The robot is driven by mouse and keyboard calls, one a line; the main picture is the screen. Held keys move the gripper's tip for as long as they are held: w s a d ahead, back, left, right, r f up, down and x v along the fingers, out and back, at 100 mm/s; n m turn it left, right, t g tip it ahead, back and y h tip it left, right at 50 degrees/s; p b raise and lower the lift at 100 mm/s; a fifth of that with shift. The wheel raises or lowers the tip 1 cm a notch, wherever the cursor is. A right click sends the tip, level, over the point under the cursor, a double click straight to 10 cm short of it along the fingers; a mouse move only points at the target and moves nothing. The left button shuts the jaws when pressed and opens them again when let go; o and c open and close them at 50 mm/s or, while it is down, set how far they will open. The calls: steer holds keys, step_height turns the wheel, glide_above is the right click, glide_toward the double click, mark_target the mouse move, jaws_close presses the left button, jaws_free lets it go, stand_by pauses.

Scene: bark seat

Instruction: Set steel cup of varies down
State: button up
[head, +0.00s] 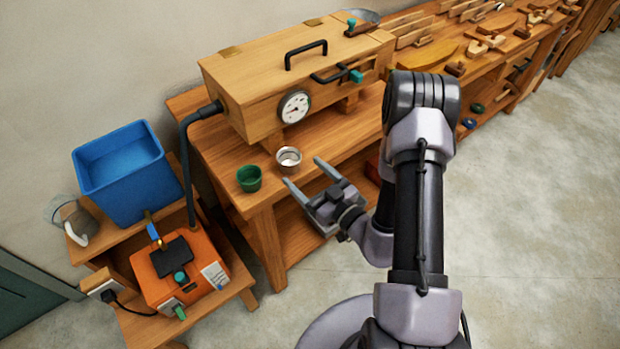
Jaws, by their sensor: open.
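A small steel cup (288,160) stands upright on the wooden bench, near its front left corner. My gripper (304,172) is open, with its two fingers pointing up and left toward the bench. The fingertips are close to the steel cup, one at its right and one at its lower left in the picture. I cannot tell whether either finger touches it. The inside of the cup is too small to make out. A green cup (249,178) stands on the bench just left of the steel cup.
A wooden steam box (240,80) with a dial and handles stands behind the cups on the bench (222,162). An orange unit (165,275) and a blue tank (125,175) are at left. Tools fill the bench's far end. Open floor (530,220) lies at right.

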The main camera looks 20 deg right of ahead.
steer(key=s+a+r+n+g+y, duration=0.3)
steer(key=a+r+n+g+y, duration=0.2)
steer(key=a+r+n+y, duration=0.55)
steer(key=s+a+r+n+g+h, duration=0.1)
steer(key=s+a+r+n+g, duration=0.4)
steer(key=n, duration=0.8)
steer(key=s+a+r+n+g+h, duration=0.15)
steer(key=s+a+n+g, duration=0.25)
steer(key=s+n+g, duration=0.55)
steer(key=s+d+n+t+h, duration=0.1)
steer(key=s+d+n+h, duration=0.25)
steer(key=n, duration=0.65)
steer(key=s+d+n+t+h, duration=0.2)
steer(key=s+n+h, duration=0.15)
steer(key=n, duration=0.55)
steer(key=w+d+r+n+t+h, duration=0.2)
steer(key=d+r+n+t+h, duration=0.2)
steer(key=d+n, duration=0.3)
steer(key=n+t+h, duration=0.1)
steer(key=n, duration=0.3)
steer(key=shift+w+d, duration=0.15)
steer(key=shift+w, duration=0.1)
